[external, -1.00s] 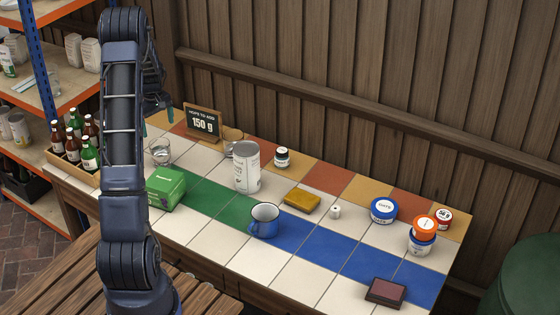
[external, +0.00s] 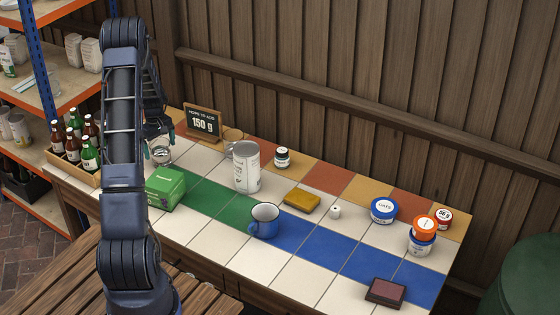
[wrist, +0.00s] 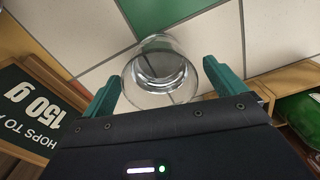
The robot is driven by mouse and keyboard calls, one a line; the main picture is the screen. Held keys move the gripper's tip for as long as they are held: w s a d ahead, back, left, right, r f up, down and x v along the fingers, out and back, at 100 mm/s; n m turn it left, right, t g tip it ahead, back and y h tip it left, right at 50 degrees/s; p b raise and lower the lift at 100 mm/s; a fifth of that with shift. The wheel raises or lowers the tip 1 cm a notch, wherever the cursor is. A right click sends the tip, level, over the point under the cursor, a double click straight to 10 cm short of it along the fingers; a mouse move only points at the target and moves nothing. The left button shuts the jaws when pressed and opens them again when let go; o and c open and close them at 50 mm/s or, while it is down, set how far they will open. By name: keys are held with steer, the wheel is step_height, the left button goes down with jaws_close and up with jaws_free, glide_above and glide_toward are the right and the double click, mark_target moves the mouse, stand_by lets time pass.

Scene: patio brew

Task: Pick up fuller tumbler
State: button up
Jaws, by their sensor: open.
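A clear glass tumbler (external: 161,153) stands at the left end of the tiled counter, behind the green box. In the wrist view the tumbler (wrist: 160,70) lies between the two teal fingers, its round rim facing the camera; some clear liquid seems to be low inside. My gripper (wrist: 162,82) is open around or just above it, with a gap at each side. In the external view my gripper (external: 158,146) is partly hidden by my arm. A second glass (external: 232,137) stands further right, partly hidden behind the white can, so its level is unclear.
A sign reading 150 g (external: 203,122) stands behind the tumbler. The green box (external: 166,188), a crate of bottles (external: 84,170), a white can (external: 246,168) and a blue mug (external: 264,221) are nearby. Jars stand at the right.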

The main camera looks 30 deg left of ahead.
steer(key=shift+f, duration=0.85)
steer(key=c, duration=1.3)
steer(key=shift+c, duration=0.5)
steer(key=shift+r, duration=0.25)
